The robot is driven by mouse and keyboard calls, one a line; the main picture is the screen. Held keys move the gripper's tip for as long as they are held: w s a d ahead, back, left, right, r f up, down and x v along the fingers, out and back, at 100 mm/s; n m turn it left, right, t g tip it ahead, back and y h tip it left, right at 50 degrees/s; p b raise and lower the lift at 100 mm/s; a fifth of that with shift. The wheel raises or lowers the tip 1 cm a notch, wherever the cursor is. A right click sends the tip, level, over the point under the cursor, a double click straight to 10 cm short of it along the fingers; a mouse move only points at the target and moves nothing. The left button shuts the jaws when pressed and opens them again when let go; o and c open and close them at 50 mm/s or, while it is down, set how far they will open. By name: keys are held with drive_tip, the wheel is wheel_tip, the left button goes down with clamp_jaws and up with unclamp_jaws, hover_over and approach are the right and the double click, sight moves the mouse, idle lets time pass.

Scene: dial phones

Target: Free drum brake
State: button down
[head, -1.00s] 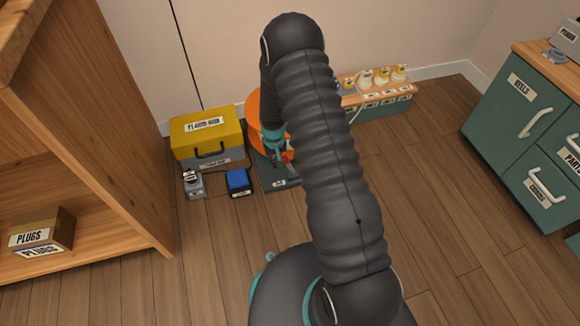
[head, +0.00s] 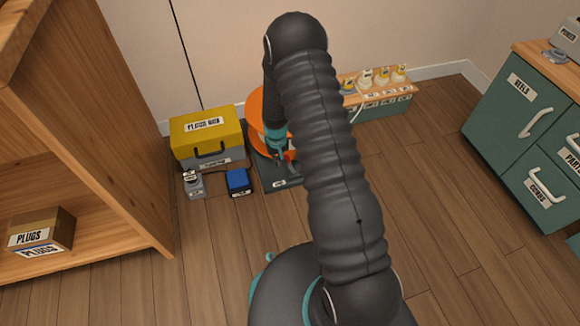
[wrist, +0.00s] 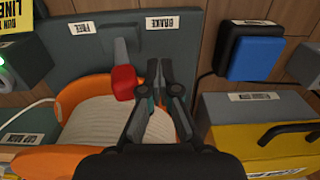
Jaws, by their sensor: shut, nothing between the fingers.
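The drum has orange flanges (head: 254,103) and pale cord wound between them; it also shows in the wrist view (wrist: 78,92). Its dark base plate (head: 268,171) carries a FREE label (wrist: 83,28) and a BRAKE label (wrist: 166,23). The brake lever has a red knob (wrist: 123,83) on a grey arm (wrist: 121,48) that lies between the two labels. My gripper (wrist: 163,68) is shut and empty just right of the red knob in the wrist view, with a narrow visible gap. In the head view my gripper (head: 279,160) is partly hidden by my arm.
A yellow and grey box (head: 207,132), a blue block (head: 238,180) and a small grey device (head: 194,184) stand left of the drum. A wooden-topped unit with plugs (head: 376,86) is right. A wooden shelf (head: 105,110) and teal cabinet (head: 518,125) flank open floor.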

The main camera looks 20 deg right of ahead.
drive_tip(key=shift+d, duration=2.2)
drive_tip(key=shift+a+r+p, duration=0.25)
drive_tip(key=shift+r+p, duration=0.3)
drive_tip(key=shift+r, duration=0.65)
drive_tip(key=shift+a+r+p, duration=0.3)
drive_tip(key=shift+r+p, duration=0.2)
drive_tip(key=shift+r, duration=0.65)
drive_tip(key=shift+a+r+p, duration=0.25)
drive_tip(key=shift+r+p, duration=0.3)
drive_tip(key=shift+r, duration=0.65)
